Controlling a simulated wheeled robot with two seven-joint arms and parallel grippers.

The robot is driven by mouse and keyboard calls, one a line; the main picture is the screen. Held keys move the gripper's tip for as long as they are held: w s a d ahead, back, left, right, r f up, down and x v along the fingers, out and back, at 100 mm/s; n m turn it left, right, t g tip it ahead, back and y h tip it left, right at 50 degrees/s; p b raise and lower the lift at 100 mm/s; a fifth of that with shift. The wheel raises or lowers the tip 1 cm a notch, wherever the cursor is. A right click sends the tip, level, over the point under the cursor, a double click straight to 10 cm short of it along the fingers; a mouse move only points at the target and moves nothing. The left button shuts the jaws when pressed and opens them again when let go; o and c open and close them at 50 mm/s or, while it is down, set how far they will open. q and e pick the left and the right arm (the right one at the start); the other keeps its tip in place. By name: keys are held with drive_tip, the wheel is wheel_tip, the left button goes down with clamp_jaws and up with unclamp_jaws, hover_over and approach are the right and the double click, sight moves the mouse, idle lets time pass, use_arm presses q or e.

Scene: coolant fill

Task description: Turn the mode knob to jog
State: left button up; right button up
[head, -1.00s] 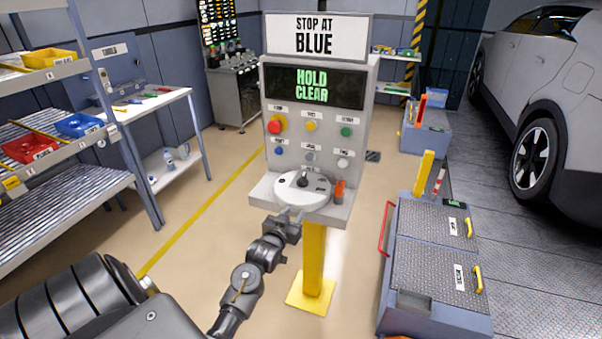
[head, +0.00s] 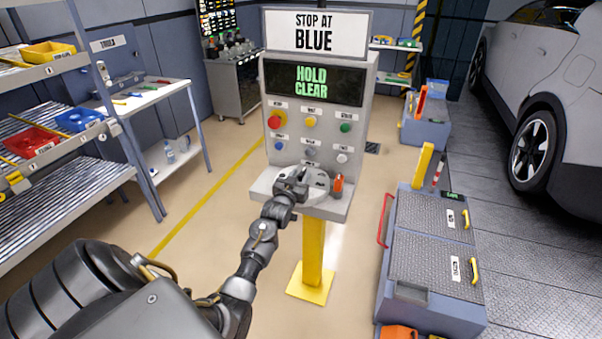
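The control pedestal (head: 268,98) stands in the middle of the head view. The mode knob's round pale dial plate (head: 318,194) sits on its sloping shelf. My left gripper (head: 297,182) is at the dial and covers the knob handle and part of the plate. Its fingers are too small and too covered to tell whether they are open or shut, or whether they touch the knob. The display (head: 312,83) reads "HOLD CLEAR" in green, and the sign above (head: 316,33) reads "STOP AT BLUE". My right gripper is not in view.
An orange item (head: 338,186) stands on the shelf just right of the dial. Several coloured buttons, one a red button (head: 274,122), sit above it. A low cart (head: 432,255) stands at right, shelving (head: 60,160) at left. The floor around the pedestal is clear.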

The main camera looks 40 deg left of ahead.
use_arm(q)
drive_tip(key=shift+w+a, duration=0.25)
drive_tip(key=shift+w, duration=0.4)
drive_tip(key=shift+c, duration=0.3)
clamp_jaws()
